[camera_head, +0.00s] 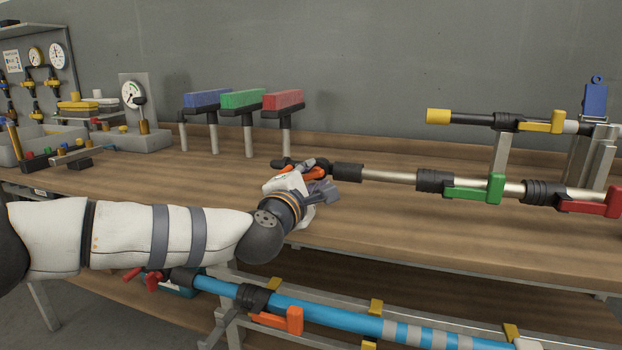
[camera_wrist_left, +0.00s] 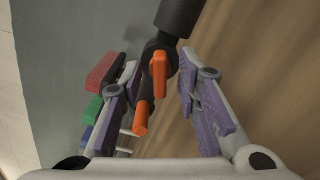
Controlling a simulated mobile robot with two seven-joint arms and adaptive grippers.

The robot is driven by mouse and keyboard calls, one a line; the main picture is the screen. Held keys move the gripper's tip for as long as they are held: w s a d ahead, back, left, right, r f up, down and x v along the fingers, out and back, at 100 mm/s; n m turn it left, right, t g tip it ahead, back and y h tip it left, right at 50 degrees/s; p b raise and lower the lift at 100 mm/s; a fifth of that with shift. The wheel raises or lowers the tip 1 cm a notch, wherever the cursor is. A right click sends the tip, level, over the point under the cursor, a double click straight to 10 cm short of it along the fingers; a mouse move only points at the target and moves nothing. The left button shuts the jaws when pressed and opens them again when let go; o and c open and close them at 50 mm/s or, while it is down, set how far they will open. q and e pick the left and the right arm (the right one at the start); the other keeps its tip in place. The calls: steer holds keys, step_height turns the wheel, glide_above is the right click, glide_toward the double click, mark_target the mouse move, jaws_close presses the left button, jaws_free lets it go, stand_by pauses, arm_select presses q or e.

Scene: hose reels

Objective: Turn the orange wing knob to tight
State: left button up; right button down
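The orange wing knob (camera_head: 316,171) is at the left end of the horizontal steel pipe above the workbench, partly hidden by my left gripper (camera_head: 322,183). In the left wrist view the knob (camera_wrist_left: 158,76) shows an upper wing between the fingertips and a lower wing reaching down toward the left finger. My left gripper (camera_wrist_left: 157,66) is open, its purple-padded fingers on either side of the knob. A gap shows between the knob and the right finger; whether the left finger touches the lower wing I cannot tell. My right gripper is in neither view.
The pipe carries a green lever (camera_head: 474,189) and a red lever (camera_head: 588,206). A yellow-ended pipe (camera_head: 437,116) stands above. Blue, green and red blocks on posts (camera_head: 242,98) stand behind. A blue hose (camera_head: 330,314) with an orange lever (camera_head: 278,320) lies below. The bench front is clear.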

arm_select(q)
steer(key=shift+c, duration=0.6)
jaws_close()
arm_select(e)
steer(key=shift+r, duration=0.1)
arm_select(q)
steer(key=m+p, duration=0.1)
steer(key=m, duration=0.4)
steer(key=shift+r+p, duration=0.15)
steer(key=shift+p, duration=0.2)
steer(key=m+p, duration=0.1)
steer(key=m, duration=0.4)
steer(key=shift+p, duration=0.35)
steer(key=m+p, duration=0.1)
steer(key=m, duration=0.5)
steer(key=shift+m, duration=0.3)
steer(key=m+p, duration=0.1)
steer(key=m, duration=0.4)
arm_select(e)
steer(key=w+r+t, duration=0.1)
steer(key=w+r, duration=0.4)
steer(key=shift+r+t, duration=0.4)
arm_select(q)
steer(key=shift+f+m, duration=0.2)
steer(key=shift+m, duration=0.2)
